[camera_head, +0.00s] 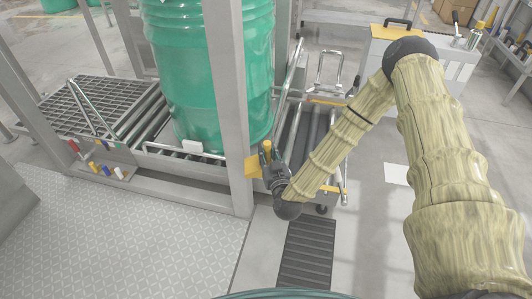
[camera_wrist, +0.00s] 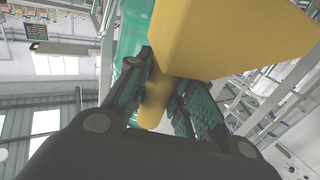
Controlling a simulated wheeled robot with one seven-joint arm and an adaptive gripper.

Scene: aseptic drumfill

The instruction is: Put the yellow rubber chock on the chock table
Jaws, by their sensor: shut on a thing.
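The yellow rubber chock (camera_head: 251,168) is in my gripper (camera_head: 267,160), beside the grey upright post and in front of the green drum. In the wrist view the chock's wide yellow block (camera_wrist: 225,40) fills the upper middle. Its narrower yellow stem passes between the two dark, teal-padded fingers of my gripper (camera_wrist: 162,88), which are shut on it. I cannot tell from the head view whether the chock touches the post. No table is clearly marked as the chock table; a white-topped cabinet (camera_head: 455,72) stands at the upper right.
The green drum (camera_head: 205,75) stands on a roller conveyor (camera_head: 150,120) within grey posts (camera_head: 228,100). A cart with metal handles (camera_head: 325,75) stands behind my forearm. A dark floor grating (camera_head: 306,252) lies below my gripper. Open floor extends to the right, with a white sheet (camera_head: 397,174).

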